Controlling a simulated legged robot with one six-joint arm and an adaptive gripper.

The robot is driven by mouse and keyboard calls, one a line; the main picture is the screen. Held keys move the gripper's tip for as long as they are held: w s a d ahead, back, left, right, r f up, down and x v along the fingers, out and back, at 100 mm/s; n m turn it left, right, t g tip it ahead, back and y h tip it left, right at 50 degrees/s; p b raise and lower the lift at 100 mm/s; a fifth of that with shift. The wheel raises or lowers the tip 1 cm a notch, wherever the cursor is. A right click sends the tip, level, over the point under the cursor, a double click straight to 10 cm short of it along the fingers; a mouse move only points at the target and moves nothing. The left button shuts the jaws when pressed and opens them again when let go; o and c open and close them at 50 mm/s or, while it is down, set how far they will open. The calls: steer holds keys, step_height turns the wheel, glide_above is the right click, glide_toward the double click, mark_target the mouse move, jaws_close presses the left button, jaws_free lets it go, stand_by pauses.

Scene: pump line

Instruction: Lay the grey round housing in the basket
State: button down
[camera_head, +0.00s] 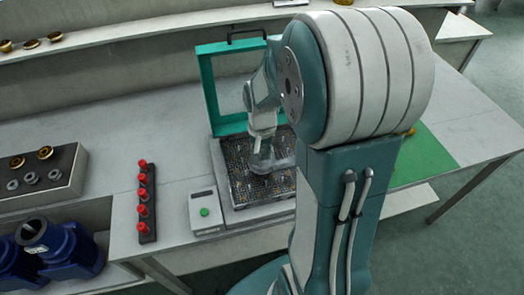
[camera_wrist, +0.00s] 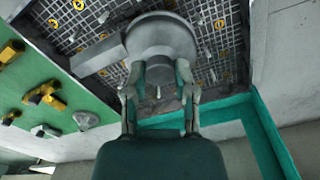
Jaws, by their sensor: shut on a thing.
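The grey round housing (camera_wrist: 162,38) is gripped between the two fingers of my gripper (camera_wrist: 160,85), with a flat grey arm sticking out at its left. In the head view the housing (camera_head: 268,162) shows pale below my gripper (camera_head: 262,140). It is over the wire-mesh basket (camera_head: 242,192), which also fills the upper part of the wrist view (camera_wrist: 88,28). I cannot tell whether the housing touches the mesh. My arm hides the basket's right side in the head view.
A teal frame (camera_head: 209,95) stands upright behind the basket. A small box with a green button (camera_head: 204,212) and a strip of red knobs (camera_head: 144,205) are to the left. A green mat (camera_head: 430,160) lies right; several yellow fittings (camera_wrist: 45,95) show there in the wrist view.

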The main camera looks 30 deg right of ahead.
mark_target(262, 161)
steer(key=shift+f, duration=2.05)
steer(key=shift+c, duration=1.8)
jaws_free()
step_height(262, 161, up, 12)
steer(key=shift+f, duration=0.1)
steer(key=shift+a, duration=0.1)
steer(key=s+a+r+n+t, duration=0.5)
steer(key=s+a+r+n, duration=0.2)
steer(key=s, duration=0.5)
steer(key=a+r, duration=0.2)
steer(key=a, duration=0.1)
steer(key=shift+s+a+r+n+t, duration=0.3)
steer(key=shift+a, duration=0.05)
